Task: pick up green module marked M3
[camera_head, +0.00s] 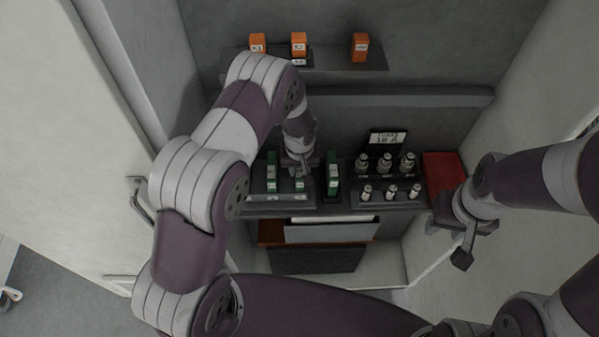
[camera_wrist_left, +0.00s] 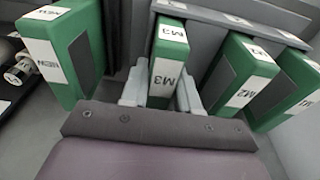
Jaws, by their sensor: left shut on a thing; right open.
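The green module marked M3 (camera_wrist_left: 168,72) stands between the two pale fingers of my left gripper (camera_wrist_left: 161,92) in the left wrist view. The gripper is shut on it, one finger on each side. I cannot tell whether the module is clear of its rack (camera_wrist_left: 215,20). In the head view my left gripper (camera_head: 300,166) reaches down over the rack and partly covers M3 (camera_head: 299,185). My right gripper (camera_head: 448,243) is open and empty, at the right beside the shelf.
Green module M2 (camera_wrist_left: 240,78) and another green module (camera_wrist_left: 292,92) stand close to M3. A separate green module (camera_wrist_left: 62,55) stands at the left; it is at the right in the head view (camera_head: 333,178). Metal bottles (camera_head: 385,163), a red box (camera_head: 443,170) and orange modules (camera_head: 360,47) are nearby.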

